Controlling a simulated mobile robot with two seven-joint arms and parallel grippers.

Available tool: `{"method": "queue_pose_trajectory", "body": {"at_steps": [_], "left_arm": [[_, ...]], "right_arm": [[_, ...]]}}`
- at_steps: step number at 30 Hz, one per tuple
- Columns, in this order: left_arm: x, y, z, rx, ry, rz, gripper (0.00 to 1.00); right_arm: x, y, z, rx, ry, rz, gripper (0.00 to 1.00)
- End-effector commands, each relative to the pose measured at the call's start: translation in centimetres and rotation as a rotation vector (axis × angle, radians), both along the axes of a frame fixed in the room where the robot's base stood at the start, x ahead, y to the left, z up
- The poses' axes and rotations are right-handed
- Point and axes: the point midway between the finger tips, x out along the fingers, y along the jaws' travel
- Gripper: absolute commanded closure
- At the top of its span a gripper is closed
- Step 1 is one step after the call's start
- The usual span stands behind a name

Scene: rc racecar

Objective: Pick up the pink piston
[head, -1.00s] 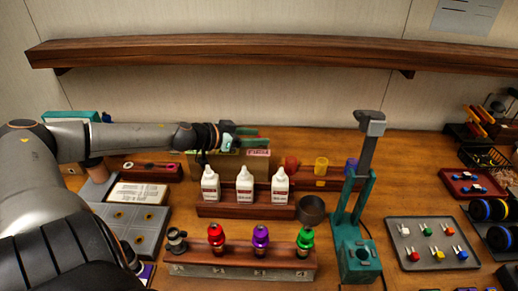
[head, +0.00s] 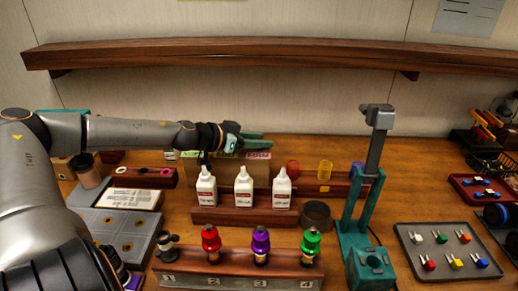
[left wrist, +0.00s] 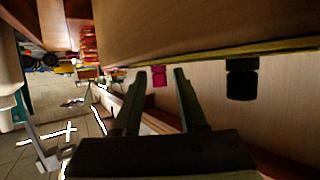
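The pink piston (left wrist: 158,77) shows in the left wrist view, hanging out below the yellow edge of a brown box. My left gripper (left wrist: 157,73) is open, and the pink piston shows between its two fingertips; I see no contact. A black piston (left wrist: 241,80) hangs to the right, outside the fingers. In the head view my left gripper (head: 262,138) is over the back of the labelled box (head: 230,172), which has a pink label at its right end. The pink piston is not visible there. My right gripper is not in view.
White bottles (head: 243,188) stand in a rack in front of the box. A wooden stand (head: 240,272) holds red, purple and green shock absorbers. A teal press (head: 372,190) stands to the right. A long wooden shelf (head: 250,52) runs along the wall above.

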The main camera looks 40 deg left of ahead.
Motion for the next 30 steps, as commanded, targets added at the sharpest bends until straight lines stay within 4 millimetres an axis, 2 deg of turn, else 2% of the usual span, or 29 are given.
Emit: {"method": "queue_pose_trajectory", "body": {"at_steps": [1,10,26,30], "left_arm": [[-0.01,0.00,-0.02,0.000,0.000,0.000,0.65],[-0.01,0.00,-0.04,0.000,0.000,0.000,0.99],[0.00,0.00,-0.01,0.000,0.000,0.000,1.00],[0.03,-0.02,0.63,0.001,-0.001,0.000,1.00]], "right_arm": [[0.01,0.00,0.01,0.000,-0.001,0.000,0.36],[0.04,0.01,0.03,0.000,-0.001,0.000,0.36],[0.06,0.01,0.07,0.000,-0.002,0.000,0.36],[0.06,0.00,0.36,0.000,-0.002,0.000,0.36]]}}
